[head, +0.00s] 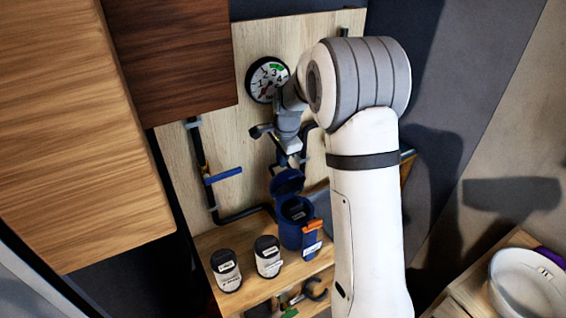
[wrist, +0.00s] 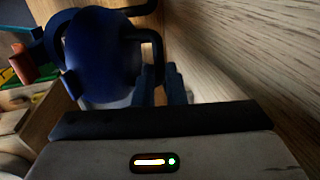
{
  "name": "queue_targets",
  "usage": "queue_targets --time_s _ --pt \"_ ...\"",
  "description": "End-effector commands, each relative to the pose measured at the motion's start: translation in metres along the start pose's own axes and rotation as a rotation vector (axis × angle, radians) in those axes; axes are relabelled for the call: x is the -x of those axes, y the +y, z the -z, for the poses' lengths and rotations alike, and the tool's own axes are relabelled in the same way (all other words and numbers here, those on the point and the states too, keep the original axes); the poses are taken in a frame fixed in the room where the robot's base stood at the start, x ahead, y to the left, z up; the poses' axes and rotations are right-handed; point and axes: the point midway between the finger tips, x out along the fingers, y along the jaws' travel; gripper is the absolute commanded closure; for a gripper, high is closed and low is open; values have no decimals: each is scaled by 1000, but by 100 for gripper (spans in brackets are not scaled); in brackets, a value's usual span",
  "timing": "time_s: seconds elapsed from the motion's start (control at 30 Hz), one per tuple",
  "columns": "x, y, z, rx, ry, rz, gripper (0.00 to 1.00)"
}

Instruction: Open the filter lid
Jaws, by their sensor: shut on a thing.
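The blue filter lid (head: 287,182) stands raised and tilted back at the rear of the blue filter housing (head: 292,238). The housing's mouth is open, with a dark labelled part inside. An orange clip (head: 313,225) is on the housing's right side. My gripper (head: 295,157) is at the lid's upper edge. In the wrist view the lid is a large blue disc (wrist: 100,55), left of my gripper's fingers (wrist: 161,85). The fingers are shut on the lid; the contact itself is mostly hidden.
Two dark canisters with white labels, a left one (head: 226,270) and a right one (head: 268,257), stand on the wooden shelf (head: 215,240). A gauge (head: 268,80) and black pipes with a blue-handled valve (head: 222,175) are on the panel behind. A wooden cabinet (head: 80,130) fills the left.

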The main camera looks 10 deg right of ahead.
Motion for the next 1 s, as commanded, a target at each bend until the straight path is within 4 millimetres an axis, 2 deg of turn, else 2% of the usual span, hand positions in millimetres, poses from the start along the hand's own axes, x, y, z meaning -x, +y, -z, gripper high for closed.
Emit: queue_targets --time_s 0.2,0.7,0.73,1.0 --pt "-3 -9 1 1 3 6 100" --pt "-2 -13 1 2 4 12 100" --pt "-1 -13 1 2 4 12 89" --pt "-3 -11 0 2 2 6 67"
